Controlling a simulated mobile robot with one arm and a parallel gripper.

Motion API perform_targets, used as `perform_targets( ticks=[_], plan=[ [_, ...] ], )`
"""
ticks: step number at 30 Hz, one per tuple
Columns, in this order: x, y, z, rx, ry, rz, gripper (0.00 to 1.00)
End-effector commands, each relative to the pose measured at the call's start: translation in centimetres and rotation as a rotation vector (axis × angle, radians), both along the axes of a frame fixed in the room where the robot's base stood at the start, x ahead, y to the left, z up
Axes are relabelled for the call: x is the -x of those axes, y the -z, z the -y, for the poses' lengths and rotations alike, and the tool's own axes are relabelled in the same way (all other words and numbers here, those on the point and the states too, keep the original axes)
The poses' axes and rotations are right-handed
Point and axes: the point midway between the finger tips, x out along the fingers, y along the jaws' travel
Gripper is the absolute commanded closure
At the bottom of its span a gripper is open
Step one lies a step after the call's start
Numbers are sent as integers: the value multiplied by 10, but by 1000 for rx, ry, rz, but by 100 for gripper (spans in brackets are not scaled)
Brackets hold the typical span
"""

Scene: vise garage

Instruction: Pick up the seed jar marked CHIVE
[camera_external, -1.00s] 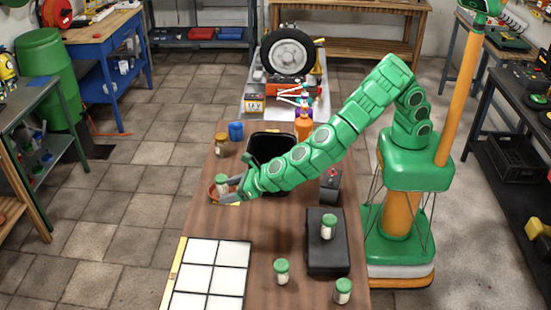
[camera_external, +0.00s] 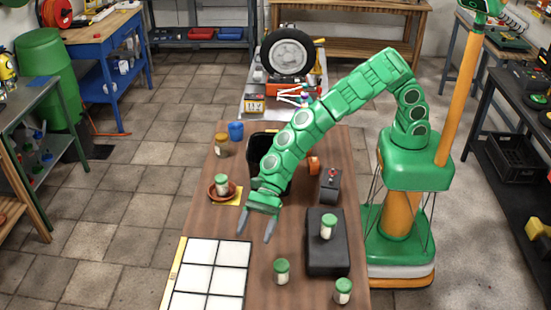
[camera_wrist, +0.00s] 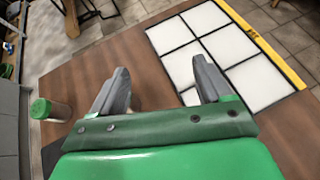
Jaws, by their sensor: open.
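Several jars with green lids stand on the wooden table; their labels are too small to read, so I cannot tell which is CHIVE. One jar (camera_external: 221,184) stands in a terracotta saucer (camera_external: 211,194). One jar (camera_external: 328,227) stands on a black box. Two more, a jar (camera_external: 281,271) and another jar (camera_external: 343,291), stand near the front edge. My gripper (camera_external: 256,228) is open and empty above the table, between the saucer and the black box, pointing toward the front. The wrist view shows its fingers (camera_wrist: 160,75) apart and one green-lidded jar (camera_wrist: 50,111) at left.
A white grid board (camera_external: 215,268) lies front left of my gripper. The black box (camera_external: 326,258) is to its right. A brown-lidded jar (camera_external: 221,146), a blue cup (camera_external: 236,131), a black bin (camera_external: 256,150) and a small dark device (camera_external: 330,186) stand farther back.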

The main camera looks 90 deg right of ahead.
Motion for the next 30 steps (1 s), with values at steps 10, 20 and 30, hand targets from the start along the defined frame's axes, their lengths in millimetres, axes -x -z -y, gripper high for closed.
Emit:
perform_targets(
  ticks=[10,20,30],
  plan=[
    [49,-15,-3,-79,-288,26,22],
    [78,-20,0,-133,-437,41,22],
    [77,17,0,-131,-432,40,22]
  ],
)
